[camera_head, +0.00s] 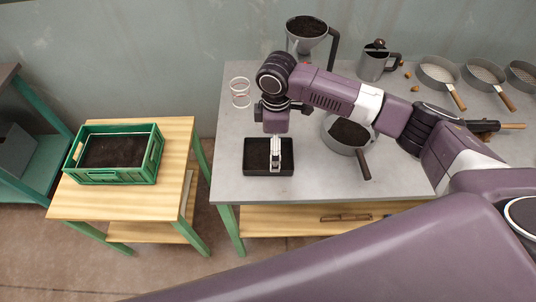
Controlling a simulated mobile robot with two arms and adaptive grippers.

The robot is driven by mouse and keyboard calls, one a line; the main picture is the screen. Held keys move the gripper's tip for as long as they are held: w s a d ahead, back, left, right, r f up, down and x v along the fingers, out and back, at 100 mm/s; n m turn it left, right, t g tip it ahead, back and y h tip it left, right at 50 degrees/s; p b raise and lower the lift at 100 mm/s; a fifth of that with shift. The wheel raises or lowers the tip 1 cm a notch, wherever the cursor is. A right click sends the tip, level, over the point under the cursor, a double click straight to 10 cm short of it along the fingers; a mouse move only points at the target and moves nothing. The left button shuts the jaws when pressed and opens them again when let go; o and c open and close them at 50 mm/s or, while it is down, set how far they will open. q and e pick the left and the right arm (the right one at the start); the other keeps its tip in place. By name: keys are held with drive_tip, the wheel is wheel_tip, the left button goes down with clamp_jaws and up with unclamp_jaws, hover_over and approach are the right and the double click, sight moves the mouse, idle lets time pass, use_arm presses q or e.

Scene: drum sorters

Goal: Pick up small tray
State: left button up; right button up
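The small tray (249,171) is a shallow black tray filled with dark soil. It stands near the left front of the grey workbench. My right gripper (275,160), on the purple arm reaching in from the right, points straight down over the middle of the tray. Its pale fingers overlap the soil and the front rim. I cannot tell whether they close on the rim. My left gripper is not in view.
A green crate (117,175) of soil stands on the wooden table (170,207) at left, with a gap before the workbench (228,185). A pan (337,146), a glass jar (240,92), a hopper (305,38), a metal jug (373,65) and several sieves (438,73) crowd the bench.

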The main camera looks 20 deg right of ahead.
sight(268, 156)
drive_tip(key=f, duration=0.1)
drive_tip(key=f+p, duration=0.1)
drive_tip(key=f, duration=0.1)
drive_tip(key=shift+w+a, duration=0.15)
drive_tip(key=shift+w, duration=0.05)
drive_tip(key=shift+w+f, duration=0.1)
drive_tip(key=shift+f, duration=0.75)
drive_tip(key=c, duration=1.2)
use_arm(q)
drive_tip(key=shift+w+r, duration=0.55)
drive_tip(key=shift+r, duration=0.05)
use_arm(e)
drive_tip(key=shift+o, duration=0.2)
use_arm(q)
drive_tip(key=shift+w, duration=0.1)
